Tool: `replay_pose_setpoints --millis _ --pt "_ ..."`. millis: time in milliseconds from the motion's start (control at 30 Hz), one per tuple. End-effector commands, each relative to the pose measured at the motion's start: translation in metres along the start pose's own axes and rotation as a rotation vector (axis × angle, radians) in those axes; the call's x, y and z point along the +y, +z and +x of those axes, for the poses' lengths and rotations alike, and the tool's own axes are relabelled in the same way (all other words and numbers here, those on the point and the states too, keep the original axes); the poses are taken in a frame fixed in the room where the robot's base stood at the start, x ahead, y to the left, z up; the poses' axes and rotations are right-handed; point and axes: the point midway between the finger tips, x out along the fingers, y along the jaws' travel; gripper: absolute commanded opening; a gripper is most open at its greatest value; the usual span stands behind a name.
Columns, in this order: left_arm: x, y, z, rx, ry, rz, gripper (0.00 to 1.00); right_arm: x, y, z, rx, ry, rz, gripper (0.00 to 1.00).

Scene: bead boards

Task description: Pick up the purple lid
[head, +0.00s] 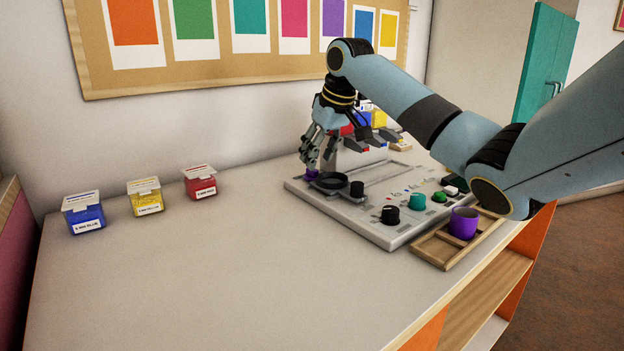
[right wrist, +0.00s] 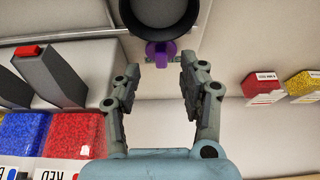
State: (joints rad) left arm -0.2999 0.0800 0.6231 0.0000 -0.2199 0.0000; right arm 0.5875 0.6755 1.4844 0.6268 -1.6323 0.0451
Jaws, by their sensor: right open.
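The purple lid (head: 311,175) is a small purple piece at the far left edge of the grey board, mostly hidden behind my right gripper's fingers. In the right wrist view the purple lid (right wrist: 161,54) shows just beyond the fingertips, beside a round black dish. My right gripper (head: 335,158) is open above the far left part of the board. In its wrist view the right gripper (right wrist: 173,62) has its fingers spread with nothing between them. I cannot tell whether a fingertip touches the lid. My left gripper is not in view.
A black dish (head: 328,181) and several knobs sit on the grey board (head: 350,217). A purple cup (head: 463,223) stands in a wooden tray (head: 433,251). Blue (head: 87,217), yellow (head: 149,202) and red (head: 202,187) bead boxes stand at left. The front left tabletop is clear.

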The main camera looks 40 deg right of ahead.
Motion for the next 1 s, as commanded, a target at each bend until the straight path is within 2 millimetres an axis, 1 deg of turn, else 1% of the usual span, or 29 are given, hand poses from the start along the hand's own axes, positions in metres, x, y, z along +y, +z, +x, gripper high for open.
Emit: replay_pose_setpoints --millis 33,100,200,300,467,500,700,800,900,1000 --pt "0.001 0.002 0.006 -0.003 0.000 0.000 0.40 -0.002 0.002 0.013 -0.003 -0.003 0.002 0.42" --pt "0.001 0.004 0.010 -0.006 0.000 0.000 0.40 -0.002 0.002 0.025 -0.004 -0.003 0.002 0.42" --pt "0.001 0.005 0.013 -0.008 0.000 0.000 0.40 -0.002 0.002 0.035 -0.002 -0.002 0.001 0.42" --pt "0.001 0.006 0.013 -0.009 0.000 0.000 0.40 -0.002 0.001 0.038 -0.001 -0.001 0.001 0.42" --pt "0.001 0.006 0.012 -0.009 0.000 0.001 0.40 -0.001 0.001 0.037 -0.001 -0.001 0.000 0.42" --pt "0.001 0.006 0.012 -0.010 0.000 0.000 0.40 -0.001 0.001 0.037 -0.001 -0.001 0.000 0.41" --pt "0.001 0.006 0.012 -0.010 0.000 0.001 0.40 -0.001 0.001 0.037 -0.001 -0.001 0.000 0.15" --pt "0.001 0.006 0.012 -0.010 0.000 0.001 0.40 -0.001 0.001 0.037 -0.002 -0.001 0.000 0.03" --pt "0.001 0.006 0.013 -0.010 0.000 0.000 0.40 -0.002 0.002 0.038 -0.003 -0.001 0.001 0.01" --pt "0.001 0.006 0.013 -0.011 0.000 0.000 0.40 -0.002 0.002 0.038 -0.004 -0.002 0.001 0.00"
